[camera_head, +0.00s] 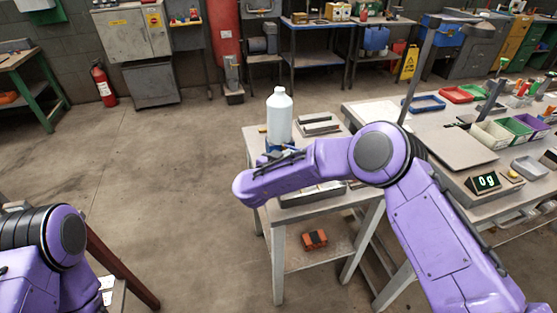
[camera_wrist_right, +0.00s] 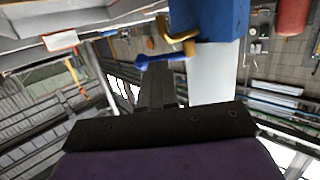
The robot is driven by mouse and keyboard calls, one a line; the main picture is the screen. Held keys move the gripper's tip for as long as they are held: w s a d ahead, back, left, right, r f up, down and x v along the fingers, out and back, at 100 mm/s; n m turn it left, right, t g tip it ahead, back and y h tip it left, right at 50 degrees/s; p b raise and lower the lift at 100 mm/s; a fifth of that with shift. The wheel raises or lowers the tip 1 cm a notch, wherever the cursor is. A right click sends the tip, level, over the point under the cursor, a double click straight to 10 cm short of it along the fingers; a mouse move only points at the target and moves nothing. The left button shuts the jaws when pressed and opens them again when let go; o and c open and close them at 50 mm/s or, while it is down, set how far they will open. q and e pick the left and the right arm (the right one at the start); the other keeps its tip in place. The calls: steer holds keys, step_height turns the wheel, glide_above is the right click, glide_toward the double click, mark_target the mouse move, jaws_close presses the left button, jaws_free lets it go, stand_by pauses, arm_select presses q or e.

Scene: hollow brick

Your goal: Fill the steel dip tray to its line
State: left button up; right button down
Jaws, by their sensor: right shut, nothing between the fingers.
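A white bottle (camera_head: 279,118) stands on the small table, with a blue part (camera_head: 272,147) at its foot, mostly hidden by my right arm. The right wrist view shows a blue body (camera_wrist_right: 215,18) with a brass tap (camera_wrist_right: 182,40) and blue lever (camera_wrist_right: 160,61). A grey metal tray (camera_head: 312,195), perhaps the dip tray, lies partly under my right arm; its inside and line are hidden. My right gripper (camera_wrist_right: 157,85) is shut and empty close to the lever; I cannot tell if they touch. My left gripper is out of view.
On the right bench (camera_head: 440,180) are a scale display (camera_head: 487,181) reading 0 g, bins (camera_head: 491,134) and a small grey tray (camera_head: 528,168). An orange-red object (camera_head: 314,239) lies on the lower shelf.

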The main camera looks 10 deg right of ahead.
mark_target(297, 150)
steer(key=shift+x, duration=0.8)
steer(key=shift+d, duration=0.1)
steer(key=shift+d+r+p, duration=0.15)
steer(key=shift+d+p, duration=0.2)
steer(key=shift+d, duration=0.4)
